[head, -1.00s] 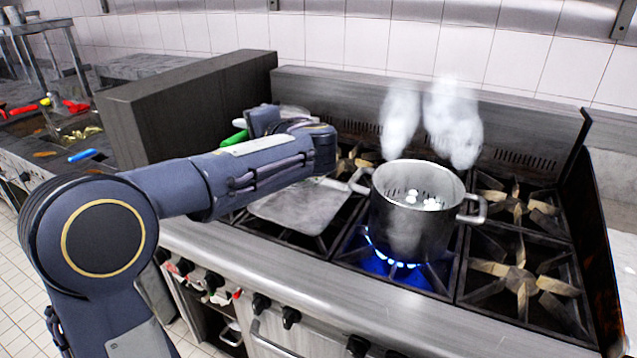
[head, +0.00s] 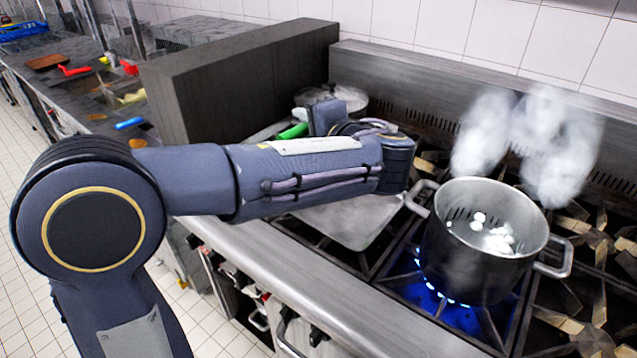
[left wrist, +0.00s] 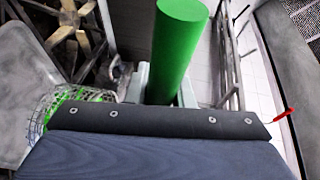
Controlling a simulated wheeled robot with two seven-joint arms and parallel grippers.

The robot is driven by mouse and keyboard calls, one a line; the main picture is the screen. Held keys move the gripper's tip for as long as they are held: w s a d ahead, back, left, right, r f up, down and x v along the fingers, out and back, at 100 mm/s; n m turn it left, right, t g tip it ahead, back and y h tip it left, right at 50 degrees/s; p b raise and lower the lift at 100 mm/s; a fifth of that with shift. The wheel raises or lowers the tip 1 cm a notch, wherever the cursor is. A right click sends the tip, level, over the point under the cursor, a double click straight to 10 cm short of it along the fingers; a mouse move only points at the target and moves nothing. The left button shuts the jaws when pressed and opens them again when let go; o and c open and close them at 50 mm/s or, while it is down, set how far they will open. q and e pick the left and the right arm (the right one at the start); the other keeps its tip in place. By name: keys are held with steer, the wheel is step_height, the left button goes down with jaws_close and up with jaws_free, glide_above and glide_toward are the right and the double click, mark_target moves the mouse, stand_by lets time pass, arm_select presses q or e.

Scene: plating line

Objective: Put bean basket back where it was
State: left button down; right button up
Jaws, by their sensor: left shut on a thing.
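The bean basket shows in the left wrist view as a wire mesh (left wrist: 40,112) with green contents, partly hidden behind my gripper housing. A thick green handle (left wrist: 178,45) stands up from my left gripper (left wrist: 160,90), which is shut on it. In the head view the green handle (head: 293,131) sticks out left of my left gripper (head: 325,117), above the rear left of the stove. My right gripper is in neither view.
A steaming pot (head: 462,262) with several white pieces stands over a blue flame at right. A flat grey plate (head: 352,222) lies on the stove left of it. A tall dark block (head: 235,85) borders the stove's left side.

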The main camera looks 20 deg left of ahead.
arm_select(q)
step_height(320, 180, down, 9)
steer(key=shift+f+p, duration=0.15)
steer(key=shift+p, duration=0.15)
steer(key=shift+s, duration=0.1)
steer(key=shift+f, duration=0.15)
steer(key=c, duration=1.7)
jaws_free()
steer(key=shift+f+b, duration=0.15)
steer(key=shift+b, duration=0.15)
steer(key=o, duration=0.4)
steer(key=shift+o, duration=0.2)
